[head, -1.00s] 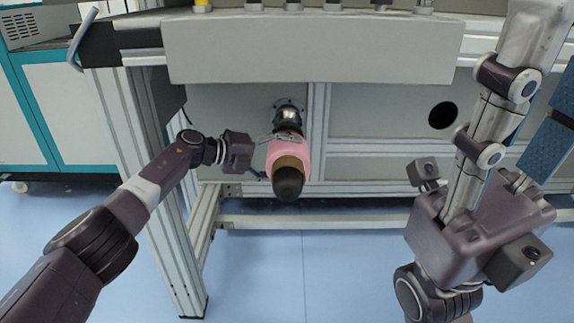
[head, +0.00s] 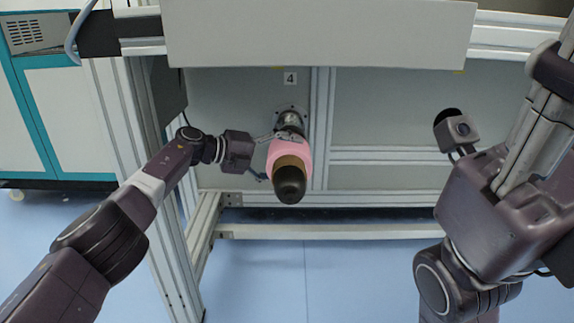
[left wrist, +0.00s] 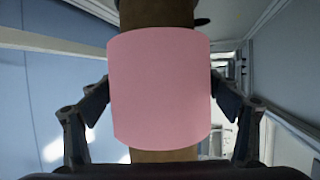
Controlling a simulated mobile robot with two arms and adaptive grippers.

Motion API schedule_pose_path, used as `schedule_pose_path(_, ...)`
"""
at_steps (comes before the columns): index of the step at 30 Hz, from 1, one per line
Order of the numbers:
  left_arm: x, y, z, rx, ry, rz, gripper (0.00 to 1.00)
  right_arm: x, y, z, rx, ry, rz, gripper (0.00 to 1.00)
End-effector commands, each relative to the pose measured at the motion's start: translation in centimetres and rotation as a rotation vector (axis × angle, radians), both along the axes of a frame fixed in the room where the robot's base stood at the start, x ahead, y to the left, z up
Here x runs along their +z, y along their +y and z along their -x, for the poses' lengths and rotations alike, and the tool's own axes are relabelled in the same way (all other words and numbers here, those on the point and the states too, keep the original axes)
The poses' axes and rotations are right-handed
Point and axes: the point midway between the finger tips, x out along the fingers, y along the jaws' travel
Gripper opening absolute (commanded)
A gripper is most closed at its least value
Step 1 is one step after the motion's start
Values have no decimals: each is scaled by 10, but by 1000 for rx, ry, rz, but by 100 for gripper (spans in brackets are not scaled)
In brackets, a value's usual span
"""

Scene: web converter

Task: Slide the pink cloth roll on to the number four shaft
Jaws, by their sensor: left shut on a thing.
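The pink cloth roll (head: 290,156) is wrapped on a brown core and lines up with the metal shaft (head: 290,122), which sticks out from the panel under the number 4 label (head: 290,79). The core's near end is dark; I cannot tell whether this is its opening or the shaft's tip. My left gripper (head: 262,157) is shut on the roll from the left. In the left wrist view the pink roll (left wrist: 160,88) lies between the fingers, with brown core showing above and below. My right gripper (head: 462,150) is far to the right, away from the roll; its fingers are unclear.
A machine frame with a pale upper beam (head: 320,38) hangs above the shaft. A frame leg (head: 165,220) stands left of the roll, and a low crossbar (head: 330,231) runs below. A teal-edged cabinet (head: 60,120) stands far left. The blue floor in front is open.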

Motion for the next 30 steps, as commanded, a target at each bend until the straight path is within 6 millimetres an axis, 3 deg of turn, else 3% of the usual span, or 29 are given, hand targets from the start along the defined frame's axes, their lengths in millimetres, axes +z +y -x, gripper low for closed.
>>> schedule_pose_path(5, 1, 2, -2, 6, -1, 0, 40, 5, 0, 9, -1, -27, 0, 40)
schedule_pose_path(6, 1, 2, -1, 6, -1, 0, 84, 5, 0, 9, 0, -27, -1, 40)
schedule_pose_path(11, 1, 1, -1, 4, -1, 0, 100, 4, -1, 7, 0, -21, 0, 40)
schedule_pose_path(23, -1, 3, 0, 1, 0, -2, 100, 2, 0, 5, -3, -18, 3, 40)
schedule_pose_path(30, 6, 20, 4, 7, -3, -2, 100, 3, 0, 6, -3, -19, 2, 40)
